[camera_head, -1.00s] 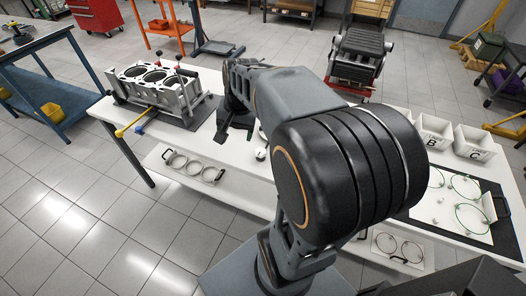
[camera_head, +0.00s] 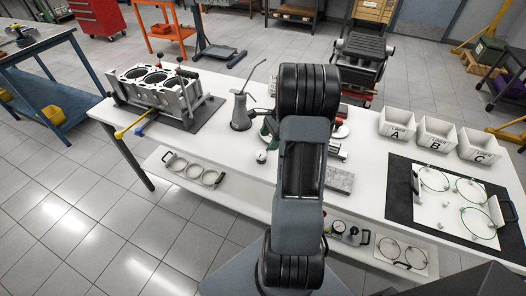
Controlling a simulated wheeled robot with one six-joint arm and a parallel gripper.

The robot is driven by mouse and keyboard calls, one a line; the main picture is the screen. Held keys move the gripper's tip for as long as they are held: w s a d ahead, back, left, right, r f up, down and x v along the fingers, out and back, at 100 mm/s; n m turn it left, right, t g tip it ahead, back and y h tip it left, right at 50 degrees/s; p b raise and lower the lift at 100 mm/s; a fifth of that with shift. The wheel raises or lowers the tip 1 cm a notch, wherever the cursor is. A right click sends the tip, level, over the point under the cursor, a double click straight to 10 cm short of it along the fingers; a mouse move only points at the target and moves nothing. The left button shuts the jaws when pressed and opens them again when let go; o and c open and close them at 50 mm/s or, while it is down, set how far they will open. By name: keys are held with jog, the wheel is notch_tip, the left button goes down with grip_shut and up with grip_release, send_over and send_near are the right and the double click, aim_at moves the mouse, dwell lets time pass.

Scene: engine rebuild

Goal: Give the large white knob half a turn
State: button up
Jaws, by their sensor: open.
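A small white round piece (camera_head: 261,156) shows at the bench's front edge, just left of my arm. It is too small to tell whether it is the large white knob. A dark green object (camera_head: 268,128) stands right behind it, partly covered by my arm. A pale and red round piece (camera_head: 342,130) shows on the right side of my arm, also partly covered. My arm stands upright in the middle of the view and hides the bench behind it. My gripper is hidden behind the arm.
An engine block (camera_head: 152,88) sits on a dark mat at the bench's left end. A grey oil can (camera_head: 241,114) stands left of my arm. White bins (camera_head: 396,124) and a black mat with rings (camera_head: 398,200) are at right. Bare white bench (camera_head: 215,135) shows left of centre.

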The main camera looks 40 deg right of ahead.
aim_at(262, 153)
jog(key=x, duration=0.6)
jog(key=shift+a+f, duration=0.15)
jog(key=shift+f, duration=0.2)
jog(key=shift+c, duration=0.2)
jog(key=c, duration=0.9)
